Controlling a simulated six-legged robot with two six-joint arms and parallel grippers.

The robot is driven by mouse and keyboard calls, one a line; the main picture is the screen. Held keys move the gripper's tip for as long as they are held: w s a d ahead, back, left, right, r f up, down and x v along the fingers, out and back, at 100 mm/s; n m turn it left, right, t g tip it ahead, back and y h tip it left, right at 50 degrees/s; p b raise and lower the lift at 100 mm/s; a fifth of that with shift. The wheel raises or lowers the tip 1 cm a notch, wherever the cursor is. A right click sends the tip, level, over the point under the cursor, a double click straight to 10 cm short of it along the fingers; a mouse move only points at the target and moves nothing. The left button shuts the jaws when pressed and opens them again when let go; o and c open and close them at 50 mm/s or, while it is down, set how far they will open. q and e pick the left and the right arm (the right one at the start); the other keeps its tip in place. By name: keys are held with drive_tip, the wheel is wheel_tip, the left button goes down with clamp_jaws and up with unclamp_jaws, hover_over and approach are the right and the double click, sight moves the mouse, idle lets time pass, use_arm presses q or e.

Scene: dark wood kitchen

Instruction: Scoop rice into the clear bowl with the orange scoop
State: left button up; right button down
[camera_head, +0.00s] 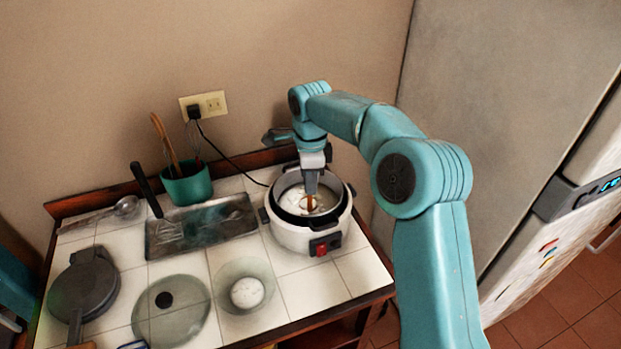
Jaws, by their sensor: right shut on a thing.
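The white rice cooker (294,238) stands open on the tiled counter, with white rice (296,202) inside its dark pot. My right gripper (311,190) points down into the cooker and is shut on the orange scoop (309,203). Only a small part of the scoop shows; its lower end is down at the rice, and I cannot tell how much it holds. The clear bowl (262,272) stands in front of the cooker, to its left, with a white mound that looks like rice (247,292) in it. My left gripper is not in view.
A glass lid (185,325) lies left of the bowl. A dark pan (84,287) is at the far left. A metal tray (215,222) with a spatula and a green utensil pot (188,187) stand behind. A cord runs from the wall outlet (212,103) towards the cooker.

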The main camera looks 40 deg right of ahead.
drive_tip(key=shift+w+d+f+b, duration=0.1)
drive_tip(key=shift+w+f+b, duration=0.1)
drive_tip(key=shift+f, duration=0.3)
drive_tip(key=shift+w+d+f+b, duration=0.1)
drive_tip(key=shift+f+b, duration=0.05)
drive_tip(key=shift+f, duration=0.35)
wheel_tip(320, 180, up, 15)
drive_tip(key=p, duration=0.6)
drive_tip(key=shift+r+p, duration=0.2)
drive_tip(key=shift+p, duration=0.1)
drive_tip(key=shift+s+a, duration=0.1)
